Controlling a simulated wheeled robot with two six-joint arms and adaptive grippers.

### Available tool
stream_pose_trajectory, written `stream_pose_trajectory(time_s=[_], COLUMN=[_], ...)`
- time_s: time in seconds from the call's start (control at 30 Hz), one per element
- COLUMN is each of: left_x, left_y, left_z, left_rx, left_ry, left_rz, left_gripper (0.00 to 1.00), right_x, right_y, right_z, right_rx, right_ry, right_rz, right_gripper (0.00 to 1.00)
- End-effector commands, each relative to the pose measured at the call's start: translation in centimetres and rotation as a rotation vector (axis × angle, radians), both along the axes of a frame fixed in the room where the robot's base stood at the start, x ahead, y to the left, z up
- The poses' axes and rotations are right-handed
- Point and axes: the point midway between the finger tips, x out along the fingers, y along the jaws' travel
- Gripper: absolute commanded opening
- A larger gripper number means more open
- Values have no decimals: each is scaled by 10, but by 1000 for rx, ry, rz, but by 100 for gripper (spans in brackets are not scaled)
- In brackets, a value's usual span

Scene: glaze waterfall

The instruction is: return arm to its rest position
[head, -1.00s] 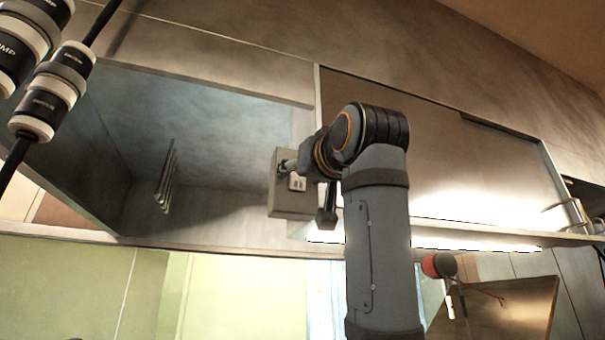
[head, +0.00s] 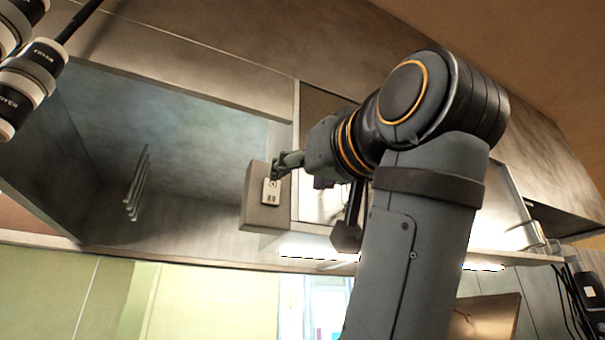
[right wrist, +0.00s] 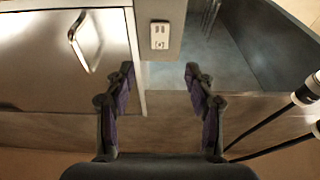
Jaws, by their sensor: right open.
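My right arm rises through the middle right of the head view, and its gripper (head: 281,166) points left, in front of a grey box with an outlet plate (head: 257,206). In the right wrist view the two fingers of the right gripper (right wrist: 160,75) stand wide apart with nothing between them. The outlet plate (right wrist: 160,36) shows beyond the gap between the fingers. I cannot tell the distance between the fingertips and the box. My left gripper is not in view.
An open cabinet compartment (head: 190,150) with thin hanging rods (head: 137,185) lies left of the box. A cabinet door with a metal handle (right wrist: 84,42) shows in the right wrist view. Black and white cylinders on cables (head: 25,80) hang at the upper left. A lit strip runs under the cabinet.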

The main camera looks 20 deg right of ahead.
Motion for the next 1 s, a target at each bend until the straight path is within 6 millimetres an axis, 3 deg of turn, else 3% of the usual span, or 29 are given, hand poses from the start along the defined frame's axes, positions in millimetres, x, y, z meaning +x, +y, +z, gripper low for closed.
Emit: stream_pose_trajectory(time_s=[0.43, 0.53, 0.57, 0.67, 0.77, 0.9, 0.97, 1.0], left_x=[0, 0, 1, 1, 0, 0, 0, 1], left_y=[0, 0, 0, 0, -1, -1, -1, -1], left_z=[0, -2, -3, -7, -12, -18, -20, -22], left_rx=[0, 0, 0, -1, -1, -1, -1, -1], left_ry=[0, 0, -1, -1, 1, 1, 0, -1], left_rz=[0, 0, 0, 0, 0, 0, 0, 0], left_gripper=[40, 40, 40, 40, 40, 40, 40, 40], right_x=[1, 20, 32, 94, 167, 256, 288, 308], right_y=[0, -1, -1, -4, -7, -12, -15, -16], right_z=[0, -9, -15, -50, -103, -193, -236, -267], right_rx=[0, -1, -2, -6, -13, -22, -26, -29], right_ry=[1, 27, 42, 120, 216, 341, 393, 428], right_rz=[0, -3, -5, -13, -20, -28, -30, -32], right_gripper=[55, 55, 55, 55, 55, 55, 55, 55])
